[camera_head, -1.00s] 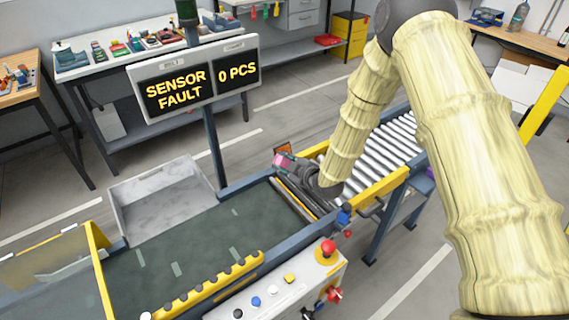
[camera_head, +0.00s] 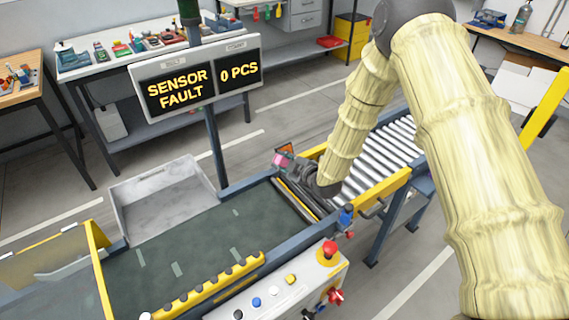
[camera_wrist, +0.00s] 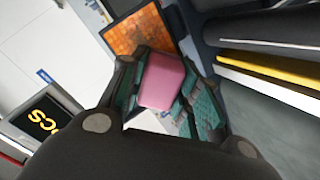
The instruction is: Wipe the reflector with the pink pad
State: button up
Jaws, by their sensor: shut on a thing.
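The pink pad (camera_wrist: 162,80) is held between the fingers of my gripper (camera_wrist: 165,92), which is shut on it. In the head view the pad (camera_head: 281,160) shows as a small pink spot at the tip of my gripper (camera_head: 290,166), beside the far rail of the conveyor. The orange reflector (camera_wrist: 140,34), in a dark frame, is just beyond the pad in the wrist view. A bit of it also shows in the head view (camera_head: 288,149), right behind the pad. I cannot tell whether pad and reflector touch.
The sign (camera_head: 198,78) reads "SENSOR FAULT" and "0 PCS" on a post left of my gripper. The dark belt (camera_head: 200,250) is bare. A roller section (camera_head: 385,150) lies to the right. A control box (camera_head: 285,285) with a red button stands in front. A grey bin (camera_head: 165,200) is behind the belt.

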jog(key=shift+w+a+f, duration=0.1)
jog(key=shift+w+a, duration=0.05)
jog(key=shift+w, duration=0.1)
dwell(0.3)
jog(key=shift+w+d+b, duration=0.3)
jog(key=shift+w+d, duration=0.15)
jog(key=shift+d, duration=0.3)
jog(key=shift+w+d+b, duration=0.3)
jog(key=shift+w+d, duration=0.15)
jog(key=shift+d, duration=0.25)
jog(key=shift+w+d+b, duration=0.7)
jog(key=shift+w+d, duration=0.4)
jog(key=shift+d, duration=0.25)
jog(key=shift+a, duration=0.1)
jog(key=shift+s+a+b, duration=0.2)
jog(key=shift+s+a, duration=0.5)
jog(key=shift+a, duration=0.25)
jog(key=shift+s+a+b, duration=0.15)
jog(key=shift+s+a, duration=0.5)
jog(key=shift+a, duration=0.25)
jog(key=shift+s+a+b, duration=0.2)
jog(key=shift+s+a, duration=0.5)
jog(key=shift+a, duration=0.25)
jog(key=shift+r, duration=0.4)
jog(key=w+d+b, duration=0.1)
jog(key=w+d, duration=0.3)
jog(key=d, duration=0.1)
jog(key=shift+w+d+f+b, duration=0.15)
jog(key=shift+w+d+b, duration=0.05)
jog(key=shift+d+b, duration=0.1)
